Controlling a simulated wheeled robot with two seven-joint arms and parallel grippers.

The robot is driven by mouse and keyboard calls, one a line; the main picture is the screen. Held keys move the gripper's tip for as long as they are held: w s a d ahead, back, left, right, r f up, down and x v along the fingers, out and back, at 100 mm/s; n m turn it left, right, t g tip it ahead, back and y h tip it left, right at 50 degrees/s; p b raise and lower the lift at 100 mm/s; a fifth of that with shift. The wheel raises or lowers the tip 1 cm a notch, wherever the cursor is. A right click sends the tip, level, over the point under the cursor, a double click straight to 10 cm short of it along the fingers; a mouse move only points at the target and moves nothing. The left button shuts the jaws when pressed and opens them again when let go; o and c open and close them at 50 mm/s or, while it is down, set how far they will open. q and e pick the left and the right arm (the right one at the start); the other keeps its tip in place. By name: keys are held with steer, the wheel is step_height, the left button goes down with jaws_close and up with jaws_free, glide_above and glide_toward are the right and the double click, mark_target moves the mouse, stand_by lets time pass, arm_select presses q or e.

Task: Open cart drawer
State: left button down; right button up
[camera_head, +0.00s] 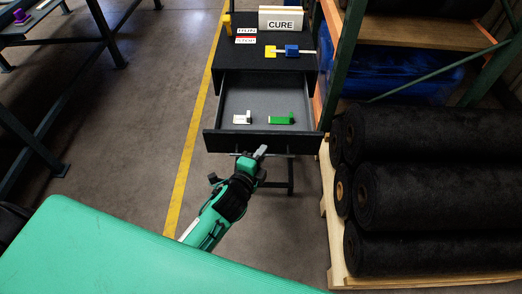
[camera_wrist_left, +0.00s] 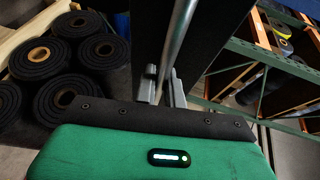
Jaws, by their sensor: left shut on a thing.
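The dark cart (camera_head: 268,62) stands at the top middle of the head view. Its drawer (camera_head: 262,143) is pulled out, showing a grey inside. A white piece (camera_head: 242,118) and a green piece (camera_head: 281,119) lie in it, apart. My left gripper (camera_head: 256,154) is at the drawer's front, shut on the thin metal drawer handle (camera_wrist_left: 183,25). The left wrist view shows the fingers (camera_wrist_left: 163,88) at this bar, close to the dark drawer front. My right gripper is in neither view.
A CURE sign (camera_head: 282,19), a RUN card (camera_head: 246,31) and a yellow and blue piece (camera_head: 290,51) are on the cart top. Black rolls (camera_head: 430,190) are stacked on a pallet close at the right. Clear floor with a yellow line (camera_head: 188,150) lies left.

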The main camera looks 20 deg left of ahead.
arm_select(q)
steer(key=c, duration=1.8)
jaws_free()
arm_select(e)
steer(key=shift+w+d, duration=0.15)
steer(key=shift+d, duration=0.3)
